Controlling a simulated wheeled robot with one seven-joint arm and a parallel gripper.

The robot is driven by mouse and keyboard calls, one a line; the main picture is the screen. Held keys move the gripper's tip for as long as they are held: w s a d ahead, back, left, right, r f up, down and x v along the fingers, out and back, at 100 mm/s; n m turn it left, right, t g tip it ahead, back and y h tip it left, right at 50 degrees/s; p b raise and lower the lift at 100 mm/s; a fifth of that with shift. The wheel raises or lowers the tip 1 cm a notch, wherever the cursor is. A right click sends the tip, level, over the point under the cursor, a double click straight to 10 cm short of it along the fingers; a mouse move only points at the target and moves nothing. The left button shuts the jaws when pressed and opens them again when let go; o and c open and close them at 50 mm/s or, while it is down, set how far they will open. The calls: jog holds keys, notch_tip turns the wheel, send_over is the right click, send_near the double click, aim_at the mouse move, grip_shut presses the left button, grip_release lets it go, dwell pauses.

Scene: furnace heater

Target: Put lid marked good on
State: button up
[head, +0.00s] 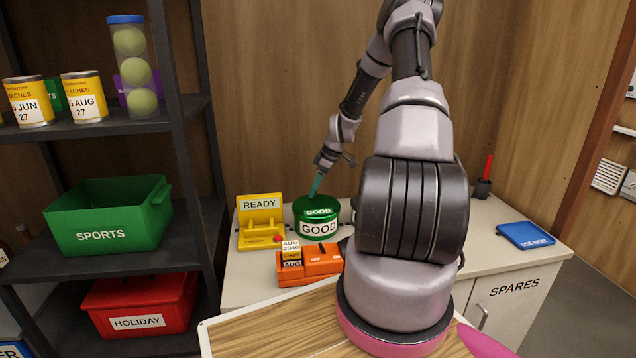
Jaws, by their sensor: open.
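A round green tin with a white GOOD label (319,229) stands on the pale counter. A green lid with a smaller GOOD label (318,212) sits on top of the tin and looks level; whether it is fully seated I cannot tell. My gripper (315,191) comes down from above, its narrow teal end at the top of the lid. It is open. Whether it touches the lid is too small to tell.
A yellow READY stand (260,220) is left of the tin. An orange switch box (309,266) with a date block (291,250) is in front. A blue USE NEXT tray (525,235) and a dark holder with a red stick (484,186) are right. Shelves (130,265) stand left.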

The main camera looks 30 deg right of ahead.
grip_shut()
jog(key=shift+r, duration=0.15)
jog(key=shift+r, duration=1.05)
